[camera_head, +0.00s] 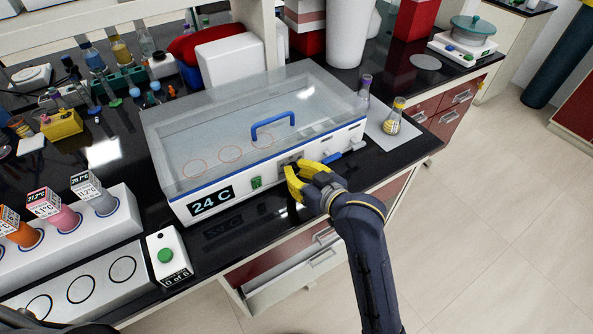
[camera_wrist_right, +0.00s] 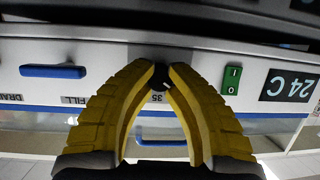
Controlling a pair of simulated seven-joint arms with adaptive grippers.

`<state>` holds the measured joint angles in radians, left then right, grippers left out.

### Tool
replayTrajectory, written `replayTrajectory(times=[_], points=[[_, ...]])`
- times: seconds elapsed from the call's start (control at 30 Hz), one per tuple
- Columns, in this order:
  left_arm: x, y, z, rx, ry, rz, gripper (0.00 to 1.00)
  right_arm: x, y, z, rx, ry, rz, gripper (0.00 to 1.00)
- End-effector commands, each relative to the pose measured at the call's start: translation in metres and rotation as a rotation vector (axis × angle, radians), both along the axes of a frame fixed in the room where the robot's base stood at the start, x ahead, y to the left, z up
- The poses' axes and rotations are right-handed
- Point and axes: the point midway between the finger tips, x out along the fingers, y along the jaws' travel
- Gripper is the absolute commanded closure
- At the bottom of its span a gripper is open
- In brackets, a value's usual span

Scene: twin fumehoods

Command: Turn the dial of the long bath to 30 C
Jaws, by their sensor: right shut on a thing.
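The long bath (camera_head: 180,199) is a wide white box with a clear lid and a blue lid handle (camera_head: 272,125). Its display (camera_head: 212,201) reads 24 C, and it shows upside down in the right wrist view (camera_wrist_right: 290,86). My right gripper (camera_head: 293,178) has yellow fingers at the bath's front panel. In the right wrist view its fingertips (camera_wrist_right: 161,72) are shut on the black dial (camera_wrist_right: 160,78), with a 35 mark beside it. The fingers hide most of the dial. My left gripper is not in view.
A green switch (camera_head: 256,182) sits left of the dial, and a blue drain handle (camera_head: 334,157) sits to its right. A flask (camera_head: 393,122) stands on a white mat at right. A white box with a green button (camera_head: 166,255) stands at front left. A drawer below is open.

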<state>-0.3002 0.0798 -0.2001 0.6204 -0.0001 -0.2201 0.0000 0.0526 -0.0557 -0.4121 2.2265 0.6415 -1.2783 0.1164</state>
Motion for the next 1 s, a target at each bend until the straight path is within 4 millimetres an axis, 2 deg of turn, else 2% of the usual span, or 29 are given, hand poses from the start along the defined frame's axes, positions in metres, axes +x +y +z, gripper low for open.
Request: replayTrajectory(times=[0.03,0.43,0.47,0.73,1.0], points=[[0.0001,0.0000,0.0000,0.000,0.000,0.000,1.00,0.0009,0.0014,0.0062,0.014,-0.008,0.001,1.00],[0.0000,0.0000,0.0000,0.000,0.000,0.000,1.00,0.0013,0.0013,0.0072,0.018,-0.007,0.000,1.00],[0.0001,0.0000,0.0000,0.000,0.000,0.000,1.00,0.0013,0.0013,0.0072,0.019,-0.008,0.000,0.83],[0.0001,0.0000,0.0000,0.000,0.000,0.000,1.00,0.0008,0.0005,0.0038,0.011,-0.002,0.000,0.52],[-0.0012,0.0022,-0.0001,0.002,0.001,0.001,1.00,-0.0001,-0.0005,0.0022,0.009,0.001,0.000,0.51]])
